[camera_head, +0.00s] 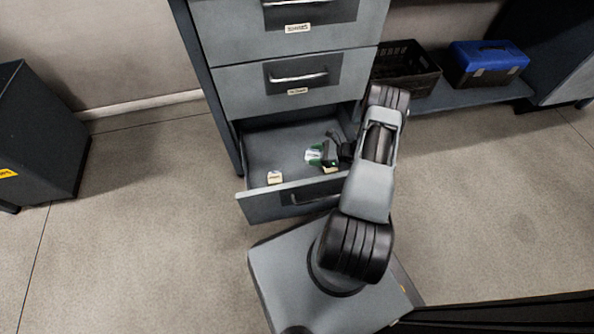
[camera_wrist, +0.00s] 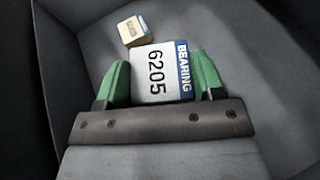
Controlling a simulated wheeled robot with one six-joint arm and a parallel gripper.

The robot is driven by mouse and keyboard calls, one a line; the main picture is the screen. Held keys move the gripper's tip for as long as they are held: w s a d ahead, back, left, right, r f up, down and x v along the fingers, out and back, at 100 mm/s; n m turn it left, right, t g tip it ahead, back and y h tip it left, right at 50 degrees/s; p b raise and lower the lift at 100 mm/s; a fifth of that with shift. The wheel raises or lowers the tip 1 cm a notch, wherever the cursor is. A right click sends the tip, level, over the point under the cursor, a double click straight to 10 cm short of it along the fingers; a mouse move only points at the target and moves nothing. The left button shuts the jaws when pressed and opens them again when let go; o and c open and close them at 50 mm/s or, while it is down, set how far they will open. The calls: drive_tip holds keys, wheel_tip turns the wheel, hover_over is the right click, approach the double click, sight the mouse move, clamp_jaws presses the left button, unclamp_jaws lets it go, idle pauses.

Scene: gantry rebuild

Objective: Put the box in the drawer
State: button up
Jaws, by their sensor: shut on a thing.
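The box (camera_wrist: 160,72) is white with a blue strip and the print "BEARING 6205". My gripper (camera_wrist: 161,85) is shut on it, with one green finger at each side. In the head view the box (camera_head: 313,155) and my gripper (camera_head: 322,155) are inside or just over the open bottom drawer (camera_head: 262,205). I cannot tell whether the box touches the drawer floor. My arm hides the drawer's right part.
A small tan box (camera_head: 274,177) lies in the drawer near its front left; it also shows in the wrist view (camera_wrist: 131,31). The drawers above are shut. A black crate (camera_head: 405,75) and a blue-lidded toolbox (camera_head: 487,63) stand on a low shelf at right.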

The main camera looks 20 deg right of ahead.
drive_tip(key=b, duration=0.3)
hover_over(297, 174)
drive_tip(key=f, duration=0.6)
drive_tip(key=shift+d+f, duration=0.2)
drive_tip(key=shift+d, duration=0.1)
drive_tip(key=shift+w+a+f+b, duration=0.15)
drive_tip(key=shift+f+b, duration=0.35)
drive_tip(key=shift+f, duration=0.4)
drive_tip(key=shift+a+f+b, duration=0.1)
drive_tip(key=shift+f+b, duration=0.35)
drive_tip(key=shift+f, duration=0.45)
drive_tip(key=shift+f, duration=0.2)
drive_tip(key=o, duration=1)
